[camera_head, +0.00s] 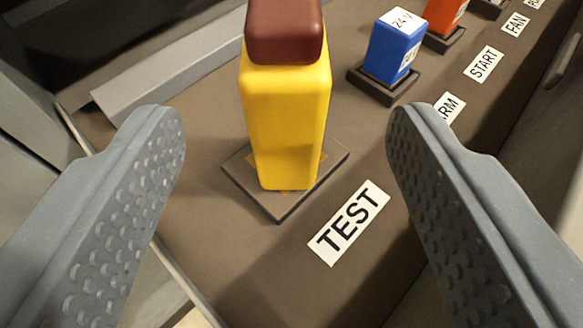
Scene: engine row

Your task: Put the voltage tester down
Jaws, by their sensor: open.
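The voltage tester (287,125) is a yellow block with a dark red top. It stands upright on a dark square pad (320,176) beside the white TEST label (348,222). My gripper (285,125) is open, with one grey studded finger on each side of the tester. Gaps show between the tester and both fingers, so neither seems to touch it. The tester's top runs out of the picture at the upper edge.
A blue block (391,52) marked 24 V stands in a dark base to the right, with an orange block (444,16) behind it. START (483,64) and FAN (516,24) labels run along the right. A grey raised ledge (170,72) lies at the back left.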

